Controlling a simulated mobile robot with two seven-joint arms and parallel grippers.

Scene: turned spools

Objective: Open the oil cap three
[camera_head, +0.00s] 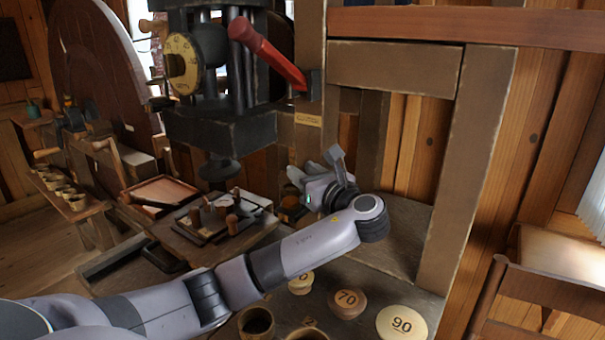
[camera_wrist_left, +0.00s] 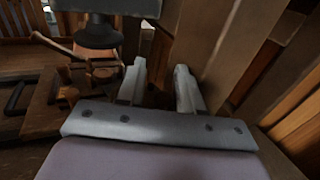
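My left gripper (camera_head: 304,170) reaches in over the bench, beside the wooden post and right of the black press. In the left wrist view its two pale fingers (camera_wrist_left: 161,82) stand apart with a gap between them. Nothing clear is held between them. No oil cap marked three can be made out in either view. A small dark and amber object (camera_head: 290,207) sits just below the gripper, partly hidden by it. I cannot tell whether it is an oil cap. My right gripper is not in view.
The black press (camera_head: 232,132) with a red lever (camera_head: 268,55) and yellow dial (camera_head: 184,64) stands left of the gripper. A wooden tray (camera_head: 160,192) is at the left. A thick post (camera_head: 466,170) stands right.

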